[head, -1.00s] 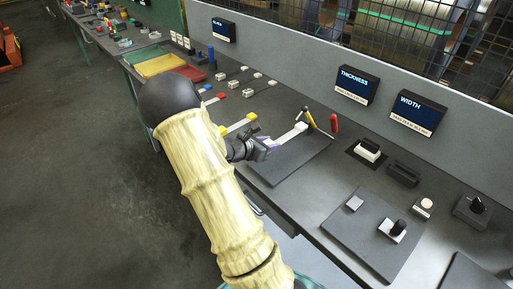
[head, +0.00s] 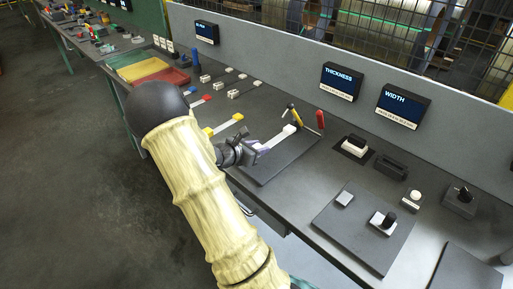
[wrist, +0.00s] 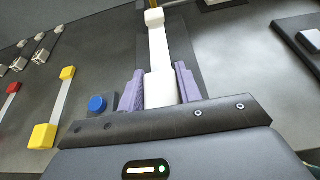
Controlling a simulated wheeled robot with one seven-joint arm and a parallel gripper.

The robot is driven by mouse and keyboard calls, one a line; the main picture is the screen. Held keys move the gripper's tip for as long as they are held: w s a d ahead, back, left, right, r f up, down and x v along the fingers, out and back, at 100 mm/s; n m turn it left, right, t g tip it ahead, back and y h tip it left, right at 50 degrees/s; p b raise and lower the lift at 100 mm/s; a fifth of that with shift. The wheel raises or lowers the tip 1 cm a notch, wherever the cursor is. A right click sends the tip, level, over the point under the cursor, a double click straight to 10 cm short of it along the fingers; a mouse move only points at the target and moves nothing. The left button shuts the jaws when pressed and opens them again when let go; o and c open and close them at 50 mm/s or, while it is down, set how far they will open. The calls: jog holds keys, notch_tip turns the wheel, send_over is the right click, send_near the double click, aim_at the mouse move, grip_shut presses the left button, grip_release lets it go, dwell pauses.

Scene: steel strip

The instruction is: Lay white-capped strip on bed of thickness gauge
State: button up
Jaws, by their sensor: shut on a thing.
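My gripper (head: 262,148) is shut on the near end of the white-capped strip (wrist: 158,48). In the wrist view its purple fingers (wrist: 160,88) stand on both sides of the near white cap (wrist: 160,92). The strip points away from me, with its far white cap (wrist: 154,17) by a yellow part at the top edge. In the head view the strip (head: 276,140) is over a dark plate (head: 275,168), its far cap close to a yellow-and-black lever (head: 291,112). Contact with the plate cannot be told. The THICKNESS display (head: 341,81) stands behind, to the right.
Yellow-capped (head: 223,126) and red-capped (head: 199,104) strips lie left of my gripper. A red handle (head: 320,119) stands beside the lever. A white-and-black block (head: 354,146), the WIDTH display (head: 402,105) and another dark plate (head: 350,233) with small blocks are to the right.

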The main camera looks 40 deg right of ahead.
aim_at(257, 167)
jog(key=shift+f+b, duration=2.6)
jog(key=shift+f, duration=0.45)
jog(key=shift+f+b, duration=0.25)
jog(key=shift+b, duration=0.05)
jog(key=o, duration=1.1)
jog(key=shift+o, duration=0.2)
jog(key=shift+a, duration=0.1)
jog(key=v, duration=1.7)
jog(key=shift+r+p, duration=0.2)
jog(key=shift+p, duration=0.25)
